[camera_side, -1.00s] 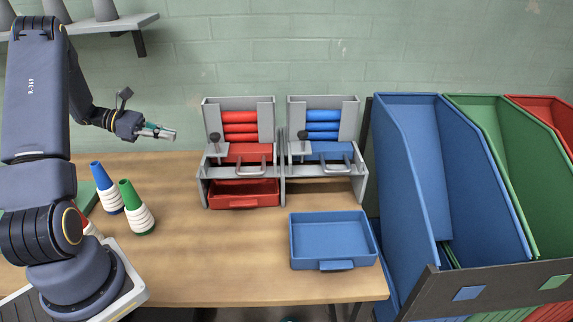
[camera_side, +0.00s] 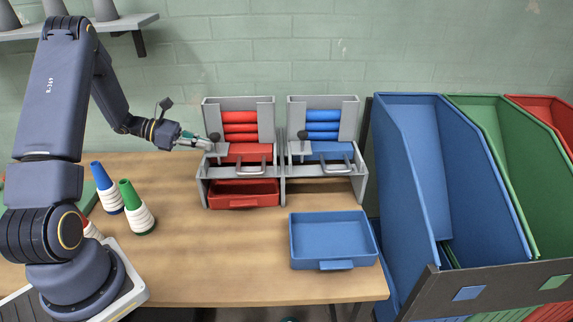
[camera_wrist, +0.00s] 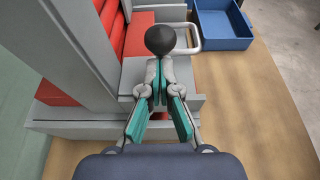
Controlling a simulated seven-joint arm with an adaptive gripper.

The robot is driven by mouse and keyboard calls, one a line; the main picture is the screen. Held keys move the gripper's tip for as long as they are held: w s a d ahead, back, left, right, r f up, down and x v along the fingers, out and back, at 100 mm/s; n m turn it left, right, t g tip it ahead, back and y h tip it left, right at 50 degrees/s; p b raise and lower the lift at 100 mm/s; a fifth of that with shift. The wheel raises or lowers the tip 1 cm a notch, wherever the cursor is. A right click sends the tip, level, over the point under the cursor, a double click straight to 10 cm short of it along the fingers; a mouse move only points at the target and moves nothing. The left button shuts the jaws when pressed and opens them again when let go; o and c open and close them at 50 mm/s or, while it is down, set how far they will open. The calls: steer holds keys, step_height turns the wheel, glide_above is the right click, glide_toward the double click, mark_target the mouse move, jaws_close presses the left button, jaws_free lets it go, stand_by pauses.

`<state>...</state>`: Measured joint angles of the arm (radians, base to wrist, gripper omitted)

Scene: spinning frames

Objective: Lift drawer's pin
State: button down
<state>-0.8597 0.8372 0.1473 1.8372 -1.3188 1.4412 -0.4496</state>
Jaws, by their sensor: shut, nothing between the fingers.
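The pin with a round black knob (camera_side: 214,136) stands on the grey ledge of the left frame, the one with red rolls. In the wrist view the knob (camera_wrist: 160,40) shows just beyond my fingertips. My gripper (camera_side: 208,146) reaches in from the left at the height of the pin, close beside it. Its teal-padded fingers (camera_wrist: 160,76) are shut with nothing held between them. Whether the fingertips touch the pin, I cannot tell; its stem is mostly hidden behind them. The red drawer (camera_side: 243,195) sits in the lower part of the left frame.
A similar frame with blue rolls (camera_side: 322,126) and its own black knob (camera_side: 303,134) stands to the right. A blue tray (camera_side: 330,240) lies on the table in front of it. Thread cones (camera_side: 137,210) stand left.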

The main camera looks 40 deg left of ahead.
mark_target(218, 133)
stand_by(0.3)
steer(key=shift+r, duration=2.25)
steer(key=v, duration=0.9)
steer(key=shift+s+a, duration=0.3)
steer(key=shift+s, duration=0.1)
steer(key=shift+w+d, duration=0.1)
